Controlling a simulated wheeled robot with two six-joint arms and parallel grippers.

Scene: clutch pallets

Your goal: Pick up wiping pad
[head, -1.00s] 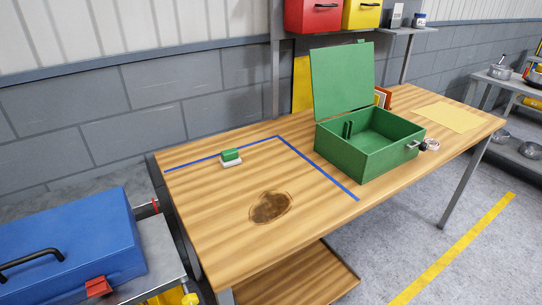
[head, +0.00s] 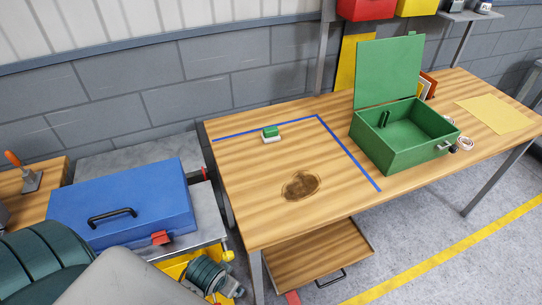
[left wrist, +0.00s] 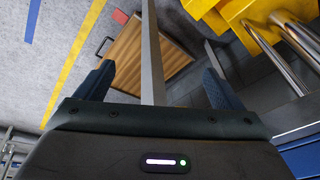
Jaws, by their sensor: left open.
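The wiping pad (head: 271,134), green on top with a white underside, lies on the wooden workbench (head: 240,215) near its back left, inside the blue tape line. A dark brown stain (head: 300,186) is on the bench top in front of it. My left gripper (left wrist: 157,84) shows in the left wrist view with its fingers wide apart and nothing between them. It faces the floor and a lower wooden shelf, away from the pad. The pad is not in the left wrist view. My right gripper is in neither view.
An open green box (head: 400,155) stands right of the tape, with a yellow sheet (head: 496,114) further right. A blue toolbox (head: 120,208) on a cart stands left of the bench. The bench top around the pad is clear.

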